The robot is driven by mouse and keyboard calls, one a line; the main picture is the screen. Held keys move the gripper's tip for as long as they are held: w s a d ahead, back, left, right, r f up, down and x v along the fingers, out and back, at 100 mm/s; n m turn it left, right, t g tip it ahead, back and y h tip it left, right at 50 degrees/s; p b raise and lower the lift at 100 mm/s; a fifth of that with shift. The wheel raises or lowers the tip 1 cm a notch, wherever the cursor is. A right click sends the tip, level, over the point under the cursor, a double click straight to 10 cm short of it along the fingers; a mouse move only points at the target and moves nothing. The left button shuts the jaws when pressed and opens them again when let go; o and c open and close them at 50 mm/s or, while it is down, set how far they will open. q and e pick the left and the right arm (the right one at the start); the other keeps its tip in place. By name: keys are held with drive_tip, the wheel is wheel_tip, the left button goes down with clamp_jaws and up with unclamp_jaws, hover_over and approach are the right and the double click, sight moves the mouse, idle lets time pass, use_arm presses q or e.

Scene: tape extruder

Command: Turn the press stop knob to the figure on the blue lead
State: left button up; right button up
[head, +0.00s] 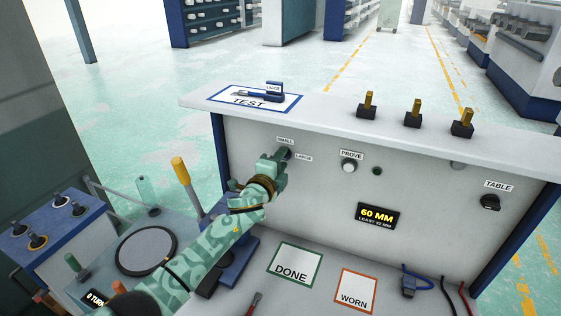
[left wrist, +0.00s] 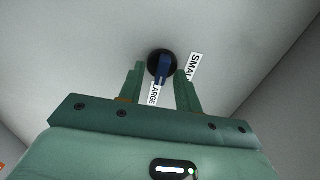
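The press stop knob (left wrist: 160,62) is round and black with a blue grip bar, on the upright panel. In the left wrist view the LARGE label (left wrist: 154,94) is below it and the SMALL label (left wrist: 194,66) to its right. I cannot tell for certain which label the bar points at. My left gripper (left wrist: 160,72) is open, a finger on each side of the bar, with gaps showing. In the head view this gripper (head: 278,162) largely covers the knob. A blue lead (head: 273,93) tagged LARGE lies on the TEST mat (head: 226,99) on the top shelf. My right gripper is out of view.
The panel also has a PROVE button (head: 348,166), a 60 MM display (head: 377,216) and a TABLE knob (head: 490,202). Below are the DONE mat (head: 284,275), the WORN mat (head: 345,300) and a blue cable (head: 420,276). A yellow-topped lever (head: 181,171) stands left of my arm.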

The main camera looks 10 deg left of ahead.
use_arm(q)
drive_tip(key=s+a+p, duration=0.2)
drive_tip(key=s+a, duration=0.1)
drive_tip(key=s, duration=1.3)
